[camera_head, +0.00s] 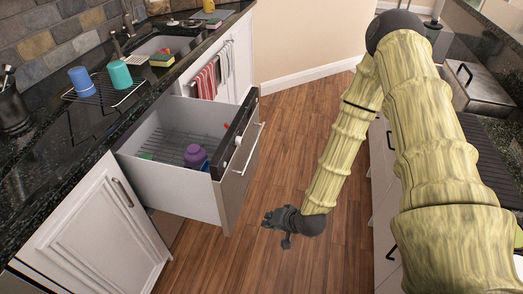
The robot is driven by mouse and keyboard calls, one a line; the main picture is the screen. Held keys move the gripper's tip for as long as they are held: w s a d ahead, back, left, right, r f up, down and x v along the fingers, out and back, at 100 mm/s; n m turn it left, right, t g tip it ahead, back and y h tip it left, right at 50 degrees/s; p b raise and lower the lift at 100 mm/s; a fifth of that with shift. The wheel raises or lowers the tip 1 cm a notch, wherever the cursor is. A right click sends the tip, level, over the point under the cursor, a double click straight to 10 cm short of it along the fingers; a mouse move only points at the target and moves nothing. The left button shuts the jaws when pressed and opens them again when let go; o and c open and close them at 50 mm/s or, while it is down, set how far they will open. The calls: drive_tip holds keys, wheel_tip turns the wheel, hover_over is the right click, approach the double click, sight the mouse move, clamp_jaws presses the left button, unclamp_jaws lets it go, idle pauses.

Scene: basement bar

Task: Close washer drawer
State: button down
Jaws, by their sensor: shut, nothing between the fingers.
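The washer drawer (165,175) is pulled far out from under the dark counter at the left. Its steel front (237,165) with a dark top edge and a bar handle (250,150) faces right, toward the aisle. Inside are a wire rack, a purple item (195,155) and a blue item (205,165), partly hidden behind the front. My gripper (272,218) is shut and empty. It hangs over the wooden floor, to the right of the drawer front and apart from it, with its fingers pointing left toward the front.
A counter (60,150) with a drying rack, blue cup (82,81) and teal cup (119,74) runs along the left. White cabinets (95,230) flank the drawer. Wooden floor (290,130) is clear between counters. Another counter stands right, behind my arm.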

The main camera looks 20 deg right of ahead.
drive_tip(key=w+d+r+m+t+b, duration=0.45)
drive_tip(key=w+d+b, duration=0.25)
drive_tip(key=w, duration=0.3)
drive_tip(key=w+d+r+m+t+b, duration=0.35)
drive_tip(key=w+d+t+b, duration=0.35)
drive_tip(key=w, duration=0.3)
drive_tip(key=g+b, duration=0.1)
drive_tip(key=b, duration=0.1)
approach(254, 132)
drive_tip(key=d+x, duration=0.1)
drive_tip(key=x, duration=0.3)
drive_tip(key=shift+w+a+m, duration=0.3)
drive_tip(key=shift+w, duration=0.35)
drive_tip(key=shift+a, duration=0.1)
